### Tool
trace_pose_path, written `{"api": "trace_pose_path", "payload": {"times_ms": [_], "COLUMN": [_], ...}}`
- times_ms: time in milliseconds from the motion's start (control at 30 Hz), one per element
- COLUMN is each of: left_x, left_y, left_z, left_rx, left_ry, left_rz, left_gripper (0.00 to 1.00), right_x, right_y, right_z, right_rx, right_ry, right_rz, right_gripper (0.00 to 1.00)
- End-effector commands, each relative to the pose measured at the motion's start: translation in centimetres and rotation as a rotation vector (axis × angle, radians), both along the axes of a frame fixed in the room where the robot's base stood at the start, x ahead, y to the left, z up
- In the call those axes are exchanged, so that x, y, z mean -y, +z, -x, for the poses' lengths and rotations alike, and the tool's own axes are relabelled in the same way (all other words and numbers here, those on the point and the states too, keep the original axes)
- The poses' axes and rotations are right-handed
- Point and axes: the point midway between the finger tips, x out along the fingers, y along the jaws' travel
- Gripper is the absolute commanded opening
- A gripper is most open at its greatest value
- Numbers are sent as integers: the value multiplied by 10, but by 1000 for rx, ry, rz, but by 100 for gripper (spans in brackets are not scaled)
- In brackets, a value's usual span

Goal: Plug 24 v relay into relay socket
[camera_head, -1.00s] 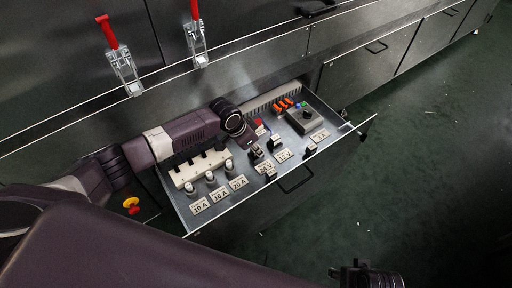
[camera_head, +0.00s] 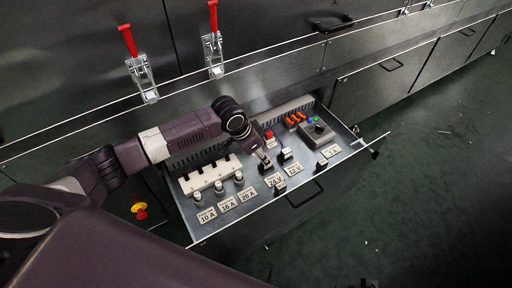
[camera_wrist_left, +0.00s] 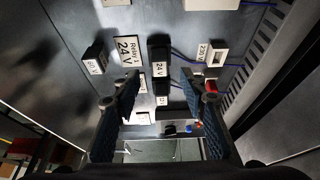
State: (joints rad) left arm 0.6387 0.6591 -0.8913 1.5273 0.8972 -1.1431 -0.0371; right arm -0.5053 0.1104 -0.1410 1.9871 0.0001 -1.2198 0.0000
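My left gripper (camera_wrist_left: 161,92) is open and empty above the drawer, fingers spread on either side of the 12 V block (camera_wrist_left: 162,92) in the wrist view. In the head view its tips (camera_head: 263,157) are near the 24 V block. My right gripper barely shows at the bottom edge.
Another black block (camera_wrist_left: 95,58) stands near the drawer's front. A red button (camera_head: 269,135), grey control box (camera_head: 317,131) and white fuse block (camera_head: 211,175) share the drawer. Several fuses stand beside cards. Red-handled clamps (camera_head: 142,75) are on the cabinet behind.

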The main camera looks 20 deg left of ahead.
Motion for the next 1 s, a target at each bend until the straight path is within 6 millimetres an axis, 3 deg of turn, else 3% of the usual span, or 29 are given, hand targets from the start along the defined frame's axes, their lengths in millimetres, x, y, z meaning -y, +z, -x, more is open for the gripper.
{"api": "trace_pose_path", "payload": {"times_ms": [100,333,1000], "left_x": [-7,-13,-14], "left_y": [23,51,58], "left_z": [7,17,19], "left_rx": [3,1,0], "left_ry": [0,0,0], "left_rz": [-1,1,0], "left_gripper": [39,39,39], "right_x": [0,-1,-1], "right_y": [0,0,0], "right_z": [0,0,0], "right_rx": [0,0,0], "right_ry": [0,-1,-1], "right_rz": [-1,-1,-1], "right_gripper": [48,48,48]}}
